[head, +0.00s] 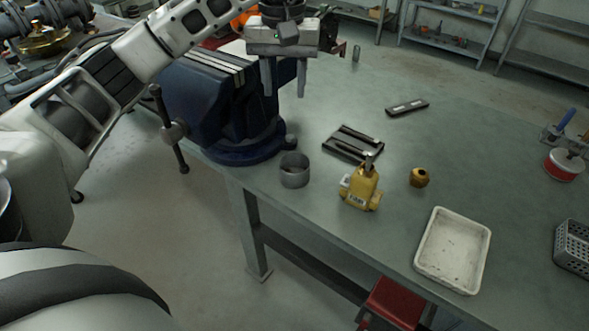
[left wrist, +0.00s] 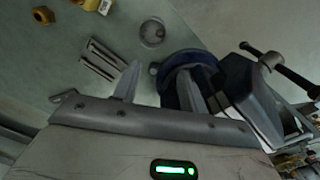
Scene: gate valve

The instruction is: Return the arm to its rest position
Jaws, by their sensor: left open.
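My left gripper (head: 285,80) is open and empty, fingers pointing down, in front of the blue bench vise (head: 225,110) in the head view. In the left wrist view its two fingers (left wrist: 160,88) stand apart with nothing between them, and the vise (left wrist: 190,65) shows beyond them. The yellow gate valve body (head: 361,190) stands on the bench, well apart from the gripper. A small brass part (head: 419,177) lies to its right and a grey metal ring or cup (head: 294,170) to its left. My right gripper is not in view.
The green workbench (head: 450,140) also holds a dark slotted tray (head: 352,143), a white tray (head: 453,249), a grey perforated basket (head: 572,247) and a red tin (head: 564,165). The vise sits at the bench's left edge. The bench middle is mostly clear.

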